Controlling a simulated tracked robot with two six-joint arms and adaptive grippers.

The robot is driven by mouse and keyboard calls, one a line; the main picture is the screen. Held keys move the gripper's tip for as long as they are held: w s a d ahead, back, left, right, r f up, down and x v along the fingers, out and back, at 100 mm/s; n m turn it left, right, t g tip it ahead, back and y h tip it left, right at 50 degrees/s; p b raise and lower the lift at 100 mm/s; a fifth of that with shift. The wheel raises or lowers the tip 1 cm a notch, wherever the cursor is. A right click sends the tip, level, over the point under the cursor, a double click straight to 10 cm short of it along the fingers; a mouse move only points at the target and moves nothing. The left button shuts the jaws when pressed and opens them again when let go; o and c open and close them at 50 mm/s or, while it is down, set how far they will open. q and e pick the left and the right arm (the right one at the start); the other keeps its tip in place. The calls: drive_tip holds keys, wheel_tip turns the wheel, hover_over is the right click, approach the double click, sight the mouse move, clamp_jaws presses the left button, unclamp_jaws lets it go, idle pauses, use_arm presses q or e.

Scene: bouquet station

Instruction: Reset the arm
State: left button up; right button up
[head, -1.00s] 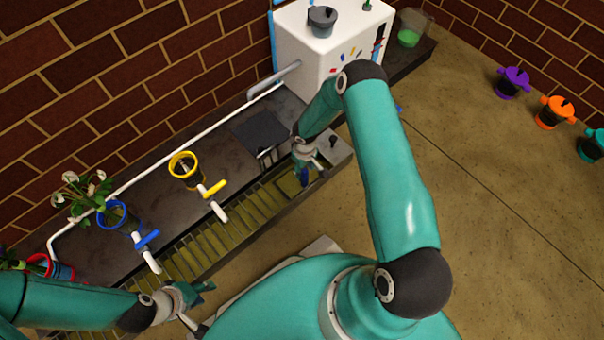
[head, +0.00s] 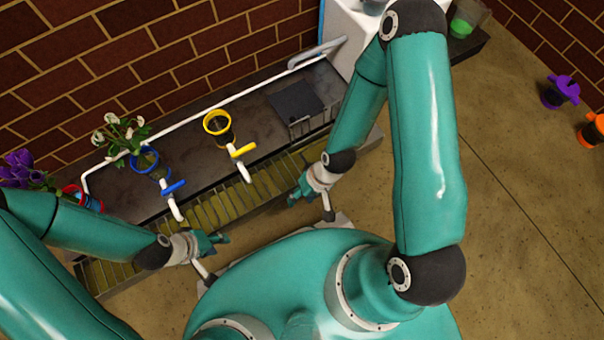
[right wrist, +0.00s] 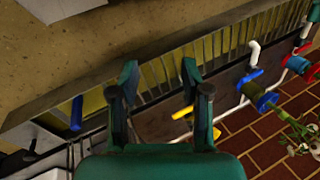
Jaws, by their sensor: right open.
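My right gripper (head: 297,195) hangs beside the front edge of the slatted trough in the head view, near my body. In the right wrist view my right gripper (right wrist: 158,80) has its two fingers well apart, with nothing between them. My right arm is bent, with its elbow high at the top of the head view. My left gripper (head: 217,239) is over the near side of the trough in the head view. It is small there, and I cannot tell whether its fingers are open or shut.
The slatted trough (head: 233,190) runs along the counter front. A yellow pot (head: 218,123), a blue pot (head: 145,160) with white flowers and a red pot (head: 88,200) stand there. Purple (head: 560,91) and orange (head: 592,130) pots are on the right. The floor (head: 520,190) is clear.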

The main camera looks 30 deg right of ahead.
drive_tip(key=shift+s+a+r, duration=0.25)
drive_tip(key=shift+s+a, duration=0.3)
drive_tip(key=shift+s, duration=0.25)
wheel_tip(320, 180, up, 36)
drive_tip(key=p, duration=3.6)
drive_tip(key=shift+f, duration=0.2)
drive_tip(key=shift+c, duration=0.5)
